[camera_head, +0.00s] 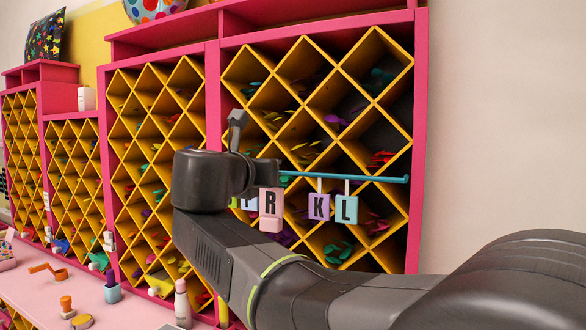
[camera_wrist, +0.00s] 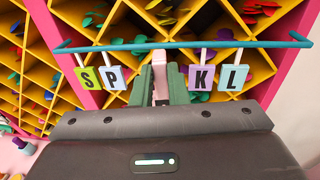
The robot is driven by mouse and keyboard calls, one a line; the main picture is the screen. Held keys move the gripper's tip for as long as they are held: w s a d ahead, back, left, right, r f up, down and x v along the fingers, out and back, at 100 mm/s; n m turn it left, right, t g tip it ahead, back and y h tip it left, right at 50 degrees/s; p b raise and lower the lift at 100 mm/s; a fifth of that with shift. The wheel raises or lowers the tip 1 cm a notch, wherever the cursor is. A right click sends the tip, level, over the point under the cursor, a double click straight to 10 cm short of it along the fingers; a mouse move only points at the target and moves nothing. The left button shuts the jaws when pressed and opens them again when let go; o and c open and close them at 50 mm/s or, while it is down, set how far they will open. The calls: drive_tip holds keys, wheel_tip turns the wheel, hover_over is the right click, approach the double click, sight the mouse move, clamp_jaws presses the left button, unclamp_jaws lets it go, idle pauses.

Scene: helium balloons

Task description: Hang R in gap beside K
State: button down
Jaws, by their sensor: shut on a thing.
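The pink R tag (camera_head: 270,208) shows its letter in the head view, just left of the purple K tag (camera_head: 319,206). My gripper (camera_wrist: 160,72) is shut on R's pink upper part (camera_wrist: 159,62), between its green fingers. In the wrist view it stands between the light blue P tag (camera_wrist: 112,77) and the K tag (camera_wrist: 201,77). The teal rail (camera_head: 385,179) carries K and the light blue L tag (camera_head: 345,209) by white hooks. The yellow-green S tag (camera_wrist: 87,78) hangs left of P. I cannot tell whether R's hook rests on the rail.
A yellow diamond-lattice rack (camera_head: 305,60) in a pink frame (camera_head: 420,80) stands behind the rail, holding coloured balloons. A pink counter (camera_head: 125,312) at lower left bears small bottles and tools. The wall at right is bare.

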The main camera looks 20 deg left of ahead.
drive_tip(key=p, duration=0.1)
approach(294, 172)
drive_tip(key=shift+w+a+r, duration=0.15)
drive_tip(key=shift+w+r, duration=0.25)
drive_tip(key=shift+w, duration=0.05)
drive_tip(key=shift+w+a+r, duration=0.2)
drive_tip(key=shift+w+r, duration=0.15)
drive_tip(key=shift+w, duration=0.15)
drive_tip(key=shift+w+d, duration=0.1)
drive_tip(key=shift+w, duration=0.55)
drive_tip(key=shift+w+d+p, duration=0.1)
drive_tip(key=shift+w+p, duration=0.3)
drive_tip(key=shift+w, duration=0.5)
drive_tip(key=shift+w+d, duration=0.1)
drive_tip(key=shift+w, duration=0.6)
drive_tip(key=shift+p, duration=0.35)
drive_tip(key=shift+w+f+b, duration=0.15)
drive_tip(key=shift+f+b, duration=0.65)
drive_tip(key=shift+f, duration=0.3)
idle(0.7)
